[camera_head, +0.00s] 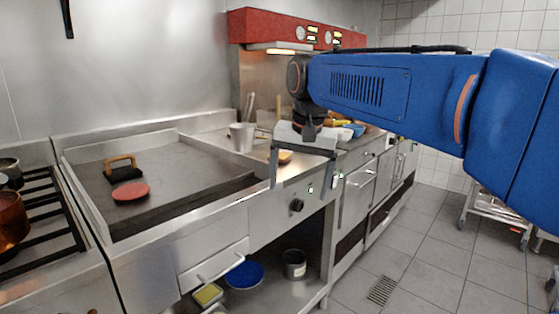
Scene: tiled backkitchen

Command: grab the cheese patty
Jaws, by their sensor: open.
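A small yellow-orange round thing (285,156), which looks like the cheese patty, lies on the steel counter behind my gripper. My gripper's parts cover some of it, so its outline is not fully clear. My gripper (300,186) points down with its two fingers spread wide and nothing between them. It hangs in front of the counter edge in the picture; its exact distance from the patty cannot be told. A reddish, plain patty (131,191) lies on the dark griddle (185,190) at left.
A press with a tan handle (124,171) stands behind the reddish patty. A metal pot with utensils (242,137) stands on the counter left of my gripper. Bowls (354,130) sit further back, partly behind my arm. A blue-topped container (245,275) is on the lower shelf.

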